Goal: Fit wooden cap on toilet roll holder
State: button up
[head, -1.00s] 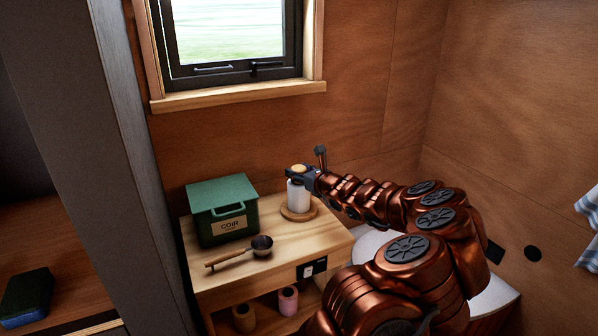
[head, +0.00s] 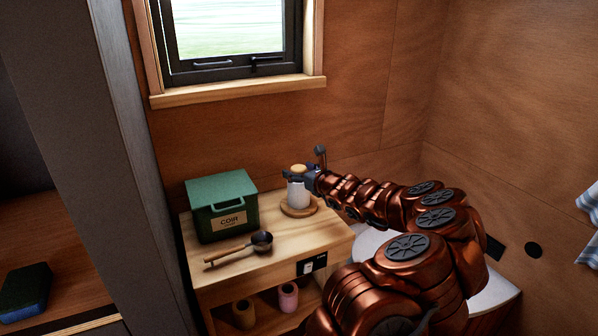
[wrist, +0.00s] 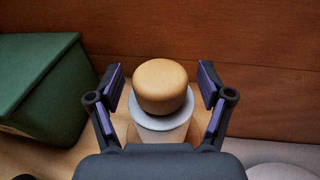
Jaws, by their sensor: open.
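The wooden cap (wrist: 160,84) is a round tan piece resting on top of the white toilet roll (wrist: 160,126) in the wrist view. In the head view the cap (head: 299,169) shows above the white roll (head: 297,192), which stands upright on a round wooden base (head: 298,210) on the wooden cabinet. My gripper (wrist: 162,82) is open, with one finger on each side of the cap and a visible gap to both. Whether the cap is fully seated on the holder cannot be told, as the holder's post is hidden.
A green COIR box (head: 222,206) stands to the left on the cabinet top (head: 285,235). A dark scoop with a wooden handle (head: 240,249) lies in front of it. The wooden wall (head: 370,90) is close behind. A white toilet (head: 372,243) is to the right.

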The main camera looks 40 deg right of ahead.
jog(key=shift+s, duration=0.1)
jog(key=v, duration=1.1)
jog(key=shift+s, duration=0.4)
jog(key=shift+a, duration=0.1)
dwell(0.7)
